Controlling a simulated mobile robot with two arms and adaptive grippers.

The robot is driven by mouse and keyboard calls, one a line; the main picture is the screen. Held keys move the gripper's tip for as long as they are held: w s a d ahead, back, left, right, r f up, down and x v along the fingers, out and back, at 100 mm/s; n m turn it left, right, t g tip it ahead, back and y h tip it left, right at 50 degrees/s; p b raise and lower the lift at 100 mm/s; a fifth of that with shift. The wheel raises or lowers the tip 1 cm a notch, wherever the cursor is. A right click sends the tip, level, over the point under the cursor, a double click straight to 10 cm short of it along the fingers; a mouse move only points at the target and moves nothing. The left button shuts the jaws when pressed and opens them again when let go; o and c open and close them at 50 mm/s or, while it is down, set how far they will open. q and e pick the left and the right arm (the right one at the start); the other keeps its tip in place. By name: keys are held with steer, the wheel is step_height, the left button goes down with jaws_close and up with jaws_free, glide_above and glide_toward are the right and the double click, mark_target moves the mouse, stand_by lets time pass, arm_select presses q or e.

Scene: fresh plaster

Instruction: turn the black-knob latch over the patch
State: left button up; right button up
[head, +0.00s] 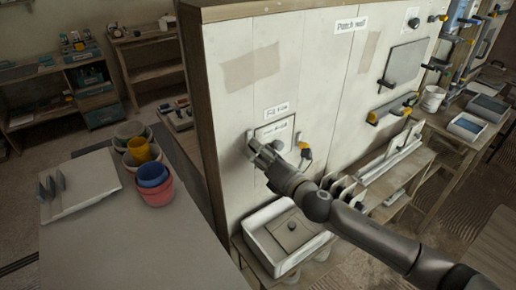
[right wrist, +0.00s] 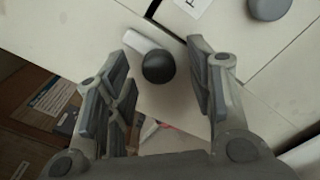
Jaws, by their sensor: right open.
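The latch shows in the right wrist view as a round black knob (right wrist: 158,67) beside a pale bar (right wrist: 142,41) on the white wall. My right gripper (right wrist: 162,58) is open, with one finger on each side of the knob; I cannot tell whether either touches it. In the head view my right gripper (head: 260,150) is at the wall, by the left edge of a small square patch (head: 275,134) with paper labels. The gripper hides the knob there. My left gripper is not in view.
A yellow-and-dark fitting (head: 305,149) sits right of the patch. A white tray (head: 283,258) stands below it. A grey round thing (right wrist: 270,8) is at the wrist view's upper right. A grey table (head: 115,235) with coloured pots (head: 157,191) is at the left.

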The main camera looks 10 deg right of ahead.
steer(key=shift+w+a, duration=0.2)
steer(key=shift+w, duration=0.25)
steer(key=c, duration=1)
steer(key=shift+c, duration=0.2)
